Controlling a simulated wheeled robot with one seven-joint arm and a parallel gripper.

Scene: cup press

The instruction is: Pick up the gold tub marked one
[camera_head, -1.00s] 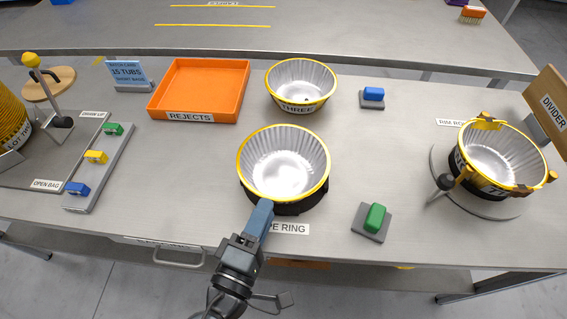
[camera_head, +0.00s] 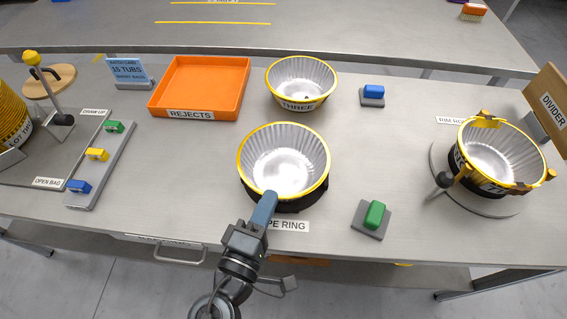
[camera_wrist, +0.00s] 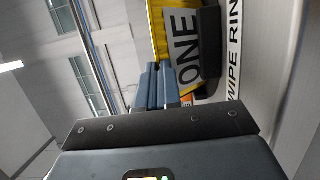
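The gold tub marked one (camera_head: 284,165) is a fluted silver cup with a yellow rim. It sits upright in the dark wipe ring (camera_head: 318,197) at the middle of the bench. Its ONE label (camera_wrist: 187,55) shows sideways in the wrist view. My gripper (camera_head: 266,200) is at the near rim of this tub. In the wrist view my gripper's blue fingers (camera_wrist: 158,80) are close together with the tub's rim between them, so it appears shut on the rim. The tub's lower wall is hidden by the ring.
A tub marked three (camera_head: 301,82) stands behind. An orange rejects tray (camera_head: 200,85) is at back left. Another tub (camera_head: 500,153) sits in a clamp stand at right. A green button (camera_head: 375,214) and blue button (camera_head: 373,93) stand on the right of the tub.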

